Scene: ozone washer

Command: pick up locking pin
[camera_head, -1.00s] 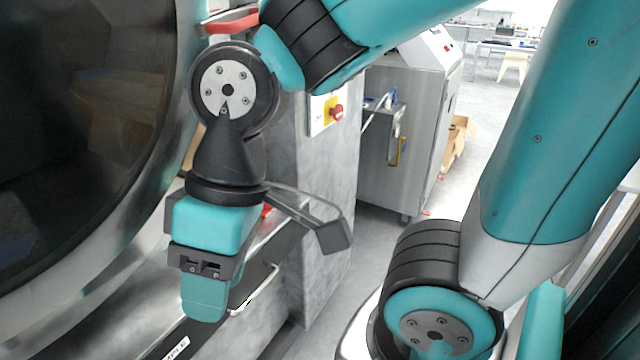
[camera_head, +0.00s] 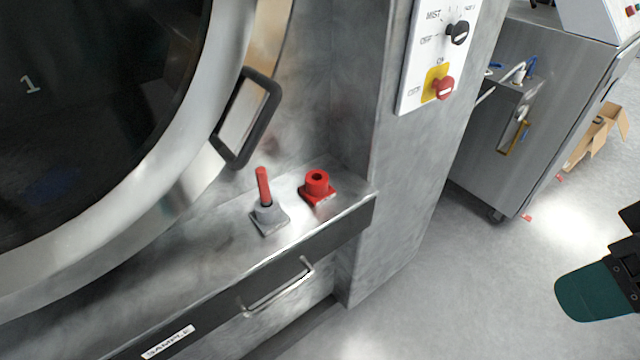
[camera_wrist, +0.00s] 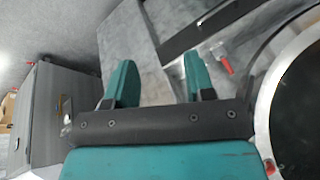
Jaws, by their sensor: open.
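The locking pin, a red rod (camera_head: 263,184), stands slightly tilted in a grey square-based holder (camera_head: 269,218) on the steel ledge of the washer. A red hollow socket with a square base (camera_head: 317,186) stands to the right of it, apart from it. In the wrist view the red rod (camera_wrist: 226,66) and its grey holder (camera_wrist: 216,48) show small, beyond the right finger. My gripper (camera_wrist: 157,78) is open, with nothing between its two teal fingers. In the head view only part of it shows at the right edge, well away from the pin.
The round door (camera_head: 170,190) with a black handle (camera_head: 245,118) borders the ledge at left. A drawer handle (camera_head: 278,288) sticks out below. A control panel with knobs (camera_head: 436,50) stands above right. The floor (camera_head: 430,290) at right is clear; a steel cabinet (camera_head: 500,140) stands behind.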

